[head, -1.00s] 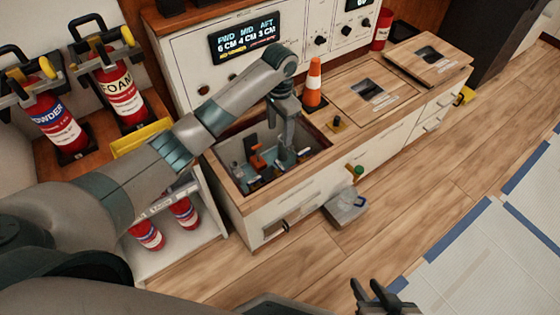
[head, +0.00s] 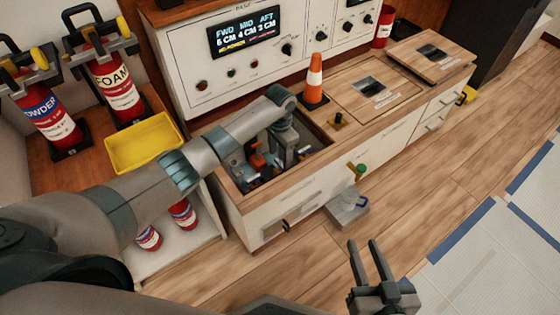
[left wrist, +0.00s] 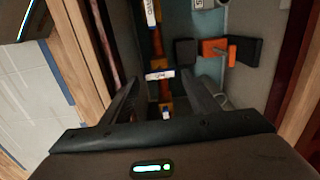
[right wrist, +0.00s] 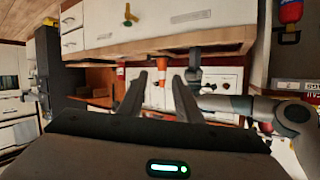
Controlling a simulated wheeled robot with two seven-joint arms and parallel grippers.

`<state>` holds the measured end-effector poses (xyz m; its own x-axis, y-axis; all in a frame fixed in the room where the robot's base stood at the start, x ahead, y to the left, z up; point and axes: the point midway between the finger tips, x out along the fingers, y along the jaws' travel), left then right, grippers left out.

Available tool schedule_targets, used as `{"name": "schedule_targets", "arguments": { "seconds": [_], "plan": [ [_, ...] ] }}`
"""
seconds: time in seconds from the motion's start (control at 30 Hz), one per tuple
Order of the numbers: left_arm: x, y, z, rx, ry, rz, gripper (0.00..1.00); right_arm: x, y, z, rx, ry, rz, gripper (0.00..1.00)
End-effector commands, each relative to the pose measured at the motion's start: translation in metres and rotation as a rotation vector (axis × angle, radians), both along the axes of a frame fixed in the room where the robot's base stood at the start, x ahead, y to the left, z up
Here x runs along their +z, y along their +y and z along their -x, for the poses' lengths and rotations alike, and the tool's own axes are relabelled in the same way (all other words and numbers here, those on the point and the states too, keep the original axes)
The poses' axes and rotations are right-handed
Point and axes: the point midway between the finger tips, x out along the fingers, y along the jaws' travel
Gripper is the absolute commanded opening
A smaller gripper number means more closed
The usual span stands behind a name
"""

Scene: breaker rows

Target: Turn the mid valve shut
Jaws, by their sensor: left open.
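The open well (head: 232,188) in the wooden counter holds several small valves on a line. My left gripper (head: 283,165) reaches down into this well, and my arm hides part of it. In the left wrist view the fingers of my left gripper (left wrist: 165,82) are apart, on either side of a white-tagged orange fitting (left wrist: 160,74) in the valve row. I see no grip on it. I cannot read the tags, so I cannot tell which valve is the mid one. My right gripper (head: 366,262) is open and empty, low in front of the cabinet.
An orange-handled part (left wrist: 215,48) with black ends lies beside the valve row. The display (head: 244,34) shows FWD, MID and AFT levels. A yellow tray (head: 145,145) and extinguishers (head: 115,88) stand left.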

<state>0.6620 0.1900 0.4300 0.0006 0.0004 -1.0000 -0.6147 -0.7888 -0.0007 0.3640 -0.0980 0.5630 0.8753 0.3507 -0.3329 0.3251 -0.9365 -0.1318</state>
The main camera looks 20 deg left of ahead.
Motion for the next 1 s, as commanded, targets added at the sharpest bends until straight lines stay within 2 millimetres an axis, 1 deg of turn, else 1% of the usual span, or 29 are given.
{"name": "schedule_targets", "arguments": {
  "seconds": [0.03,0.1,0.23,0.4,0.67,0.77,0.8,1.0],
  "plan": [
    [-0.007,0.000,0.000,0.000,0.002,0.000,0.55,0.003,0.002,-0.002,0.000,-0.027,-0.008,0.31],
    [-0.014,0.000,0.000,-0.001,0.001,0.000,0.55,0.010,0.004,-0.004,-0.001,-0.063,-0.018,0.31],
    [-0.022,-0.001,0.000,-0.001,0.001,0.000,0.55,0.019,0.006,-0.006,-0.002,-0.111,-0.033,0.31],
    [-0.027,0.000,0.000,-0.001,0.001,0.000,0.55,0.025,0.007,-0.007,-0.001,-0.139,-0.040,0.31],
    [-0.027,0.000,0.000,-0.001,0.001,0.000,0.55,0.025,0.007,-0.007,-0.002,-0.140,-0.041,0.31],
    [-0.027,0.000,0.000,-0.001,0.001,0.001,0.33,0.025,0.007,-0.007,-0.002,-0.140,-0.041,0.31],
    [-0.027,0.000,0.000,-0.001,0.001,0.000,0.24,0.025,0.007,-0.007,-0.002,-0.140,-0.041,0.31],
    [-0.026,0.000,0.000,0.000,0.001,0.000,0.24,0.025,0.007,-0.007,-0.001,-0.139,-0.040,0.31]
  ]
}}
